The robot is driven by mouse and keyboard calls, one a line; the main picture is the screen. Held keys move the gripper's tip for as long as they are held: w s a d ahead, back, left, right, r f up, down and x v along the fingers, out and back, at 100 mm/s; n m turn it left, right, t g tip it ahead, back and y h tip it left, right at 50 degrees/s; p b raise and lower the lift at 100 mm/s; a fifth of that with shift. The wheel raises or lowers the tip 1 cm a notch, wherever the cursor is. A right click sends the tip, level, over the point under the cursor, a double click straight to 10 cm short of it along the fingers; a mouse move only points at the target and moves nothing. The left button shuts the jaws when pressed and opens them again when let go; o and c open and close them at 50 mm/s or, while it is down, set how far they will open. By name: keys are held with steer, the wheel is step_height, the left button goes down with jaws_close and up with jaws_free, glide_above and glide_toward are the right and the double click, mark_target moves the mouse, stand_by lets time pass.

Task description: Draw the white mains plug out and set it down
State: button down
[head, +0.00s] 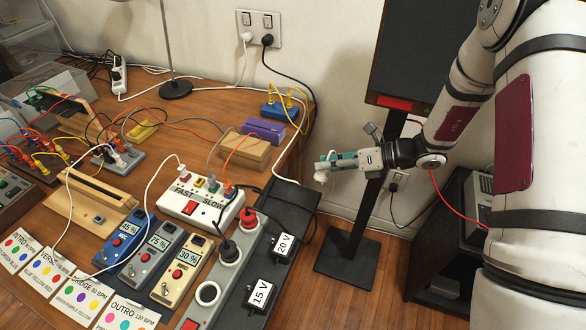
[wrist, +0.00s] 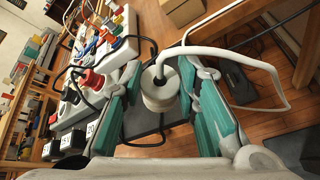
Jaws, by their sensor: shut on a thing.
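The white mains plug (wrist: 158,92) is a round white body with a white cord, gripped between the teal-padded fingers of my gripper (wrist: 165,100) in the wrist view. Its cord rises from it and loops to the right. In the head view my gripper (head: 327,164) is in the air right of the table edge, clear of the socket strip. A little of the white plug (head: 320,177) shows at its fingertips. The grey socket strip (head: 233,283) on the table holds a black plug (head: 229,251) and a red plug (head: 249,218). Its nearest round socket (head: 208,293) is empty.
A wall outlet (head: 259,28) holds another white plug and a black plug. Several control boxes, cards and cables crowd the table (head: 140,205). A black stand (head: 347,258) is on the floor below my gripper. A dark shelf (head: 450,245) stands at right.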

steer(key=a+m+g+y+b, duration=0.2)
steer(key=a+g+b, duration=0.15)
steer(key=a, duration=0.55)
steer(key=shift+g, duration=0.45)
steer(key=shift+s+d+f+b, duration=0.15)
steer(key=shift+f+b, duration=0.45)
steer(key=shift+f, duration=1.1)
steer(key=shift+s+d+f+b, duration=0.1)
steer(key=shift+f+b, duration=0.5)
steer(key=shift+f, duration=1.05)
steer(key=c, duration=1.2)
jaws_free()
steer(key=shift+o, duration=0.2)
steer(key=shift+w+d, duration=0.1)
steer(key=shift+v, duration=3.65)
